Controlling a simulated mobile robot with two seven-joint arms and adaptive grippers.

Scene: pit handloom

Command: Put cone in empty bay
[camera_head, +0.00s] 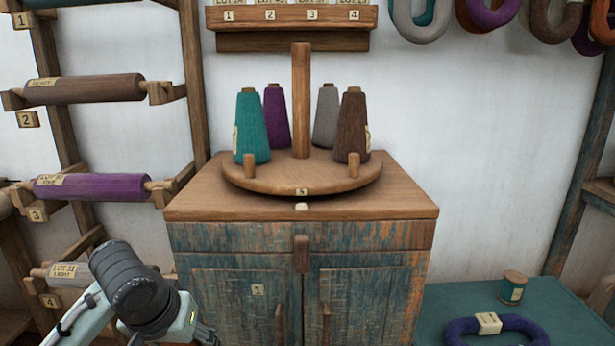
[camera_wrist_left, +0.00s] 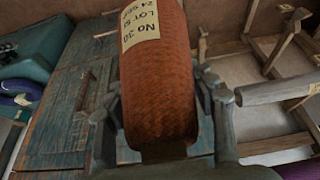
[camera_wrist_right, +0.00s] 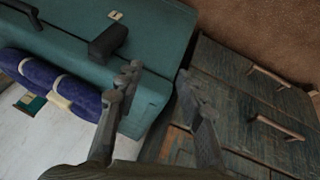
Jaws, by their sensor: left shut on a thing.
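An orange-brown cone (camera_wrist_left: 158,85) with a cream label reading "No 30" and "LOT 52" is between the fingers of my left gripper (camera_wrist_left: 165,100), which is shut on it. In the head view the cone is out of sight. A round wooden turntable (camera_head: 300,183) with a central post stands on the cabinet. It carries a teal cone (camera_head: 251,128), a purple cone (camera_head: 276,118), a grey cone (camera_head: 325,118) and a brown cone (camera_head: 352,126). Its front middle, by a tag marked 5, holds no cone. My right gripper (camera_wrist_right: 158,85) is open and empty.
The turntable sits on a worn blue wooden cabinet (camera_head: 195,204). A rack with wound rollers (camera_head: 90,187) stands at left. A teal chest (camera_head: 560,310) at lower right carries a small spool (camera_head: 512,288) and a blue yarn ring (camera_head: 460,328).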

